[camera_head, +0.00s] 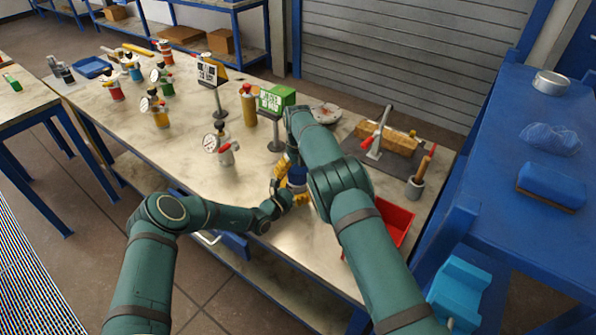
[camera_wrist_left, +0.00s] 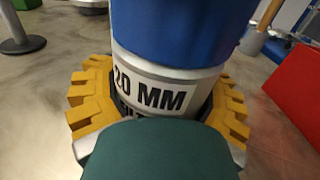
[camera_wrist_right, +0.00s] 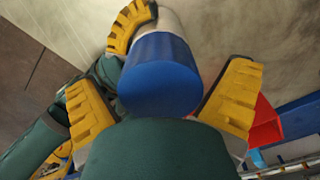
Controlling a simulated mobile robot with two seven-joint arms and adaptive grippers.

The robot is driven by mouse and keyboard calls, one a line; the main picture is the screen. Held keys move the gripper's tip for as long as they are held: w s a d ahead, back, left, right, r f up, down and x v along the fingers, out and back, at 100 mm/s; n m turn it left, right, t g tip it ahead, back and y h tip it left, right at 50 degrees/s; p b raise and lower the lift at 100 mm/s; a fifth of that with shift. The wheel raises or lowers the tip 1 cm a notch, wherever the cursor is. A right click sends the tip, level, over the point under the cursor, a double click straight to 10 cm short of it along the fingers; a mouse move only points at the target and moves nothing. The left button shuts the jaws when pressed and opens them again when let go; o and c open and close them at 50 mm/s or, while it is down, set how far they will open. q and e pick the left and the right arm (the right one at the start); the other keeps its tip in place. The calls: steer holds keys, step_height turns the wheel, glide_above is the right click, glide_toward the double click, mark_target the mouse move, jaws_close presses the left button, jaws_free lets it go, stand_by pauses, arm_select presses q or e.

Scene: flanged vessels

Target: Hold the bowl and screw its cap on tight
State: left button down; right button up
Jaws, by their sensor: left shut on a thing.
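The bowl is a pale grey cylinder (camera_wrist_left: 165,92) with a "20 MM" label, upright in the left wrist view. My left gripper (camera_wrist_left: 160,106) is shut around its side with yellow padded fingers. The blue cap (camera_wrist_right: 158,75) sits at the bowl's top and also shows in the head view (camera_head: 298,176). Whether it is fully seated cannot be seen. My right gripper (camera_wrist_right: 162,92) is open, its yellow fingers on either side of the cap, with visible gaps. My right arm partly hides the bowl and grippers in the head view.
A red bin (camera_head: 393,222) stands close to the right on the bench (camera_head: 180,180). Behind are a stand (camera_head: 276,135), a yellow cylinder (camera_head: 248,106) and a green box (camera_head: 277,98). A gauge vessel (camera_head: 224,150) stands to the left. The bench's front left is clear.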

steer(key=shift+r, duration=2.25)
